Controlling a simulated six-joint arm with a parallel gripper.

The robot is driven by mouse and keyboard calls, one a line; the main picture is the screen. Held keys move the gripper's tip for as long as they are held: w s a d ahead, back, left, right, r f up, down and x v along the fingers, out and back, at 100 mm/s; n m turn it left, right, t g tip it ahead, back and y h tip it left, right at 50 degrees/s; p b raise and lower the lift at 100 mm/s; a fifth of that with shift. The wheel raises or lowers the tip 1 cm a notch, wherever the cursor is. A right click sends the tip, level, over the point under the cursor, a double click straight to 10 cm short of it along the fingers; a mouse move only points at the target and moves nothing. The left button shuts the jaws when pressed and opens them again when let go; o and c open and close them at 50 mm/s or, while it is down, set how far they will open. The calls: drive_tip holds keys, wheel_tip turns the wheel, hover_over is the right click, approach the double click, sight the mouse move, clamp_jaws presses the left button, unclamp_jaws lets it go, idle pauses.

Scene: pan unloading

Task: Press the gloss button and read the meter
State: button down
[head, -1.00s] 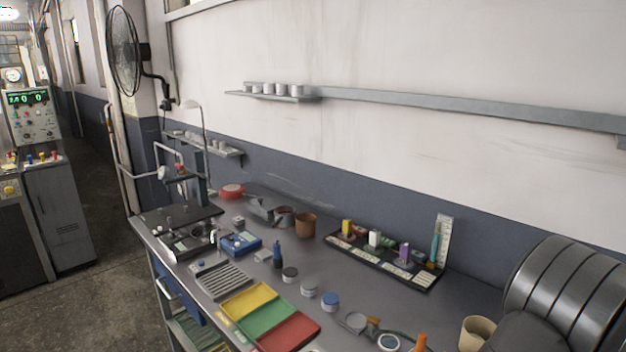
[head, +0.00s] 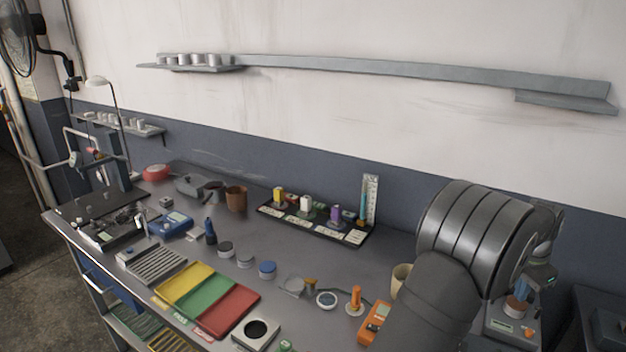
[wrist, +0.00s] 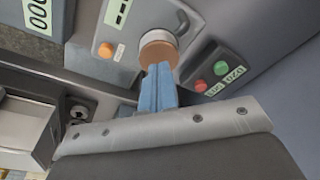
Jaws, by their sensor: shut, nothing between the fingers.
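In the wrist view, my gripper (wrist: 161,72) is shut and empty, its blue fingers together. The fingertips are at or just in front of a copper-brown round piece (wrist: 158,50) on a grey device (wrist: 128,30); I cannot tell whether they touch. An orange round button (wrist: 105,50) is on the device to the left of the fingers.
In the wrist view, a dark box with a red button (wrist: 200,86) and a green button (wrist: 220,68) is close on the right. In the head view, yellow, green and red trays (head: 226,312), an orange device (head: 375,322) and several jars crowd the bench.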

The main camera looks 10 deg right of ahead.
sight(529, 333)
drive_tip(key=shift+s+a+r+n+t+y, duration=0.1)
drive_tip(key=shift+s+a+n+t+y, duration=0.2)
drive_tip(key=shift+s+n+t, duration=0.35)
drive_tip(key=s+r+n+t, duration=0.1)
drive_tip(key=s+a+r+n+t, duration=0.1)
drive_tip(key=s+t, duration=0.1)
drive_tip(key=shift+a+y, duration=0.2)
drive_tip(key=shift+y, duration=0.2)
drive_tip(key=s+r+n+t+h, duration=0.1)
drive_tip(key=s+r+n+t, duration=0.2)
drive_tip(key=r+n+t, duration=0.1)
drive_tip(key=shift+s+r+t, duration=0.35)
drive_tip(key=shift+r, duration=0.2)
drive_tip(key=shift+f, duration=4.4)
drive_tip(key=shift+f, duration=0.15)
drive_tip(key=shift+f, duration=0.3)
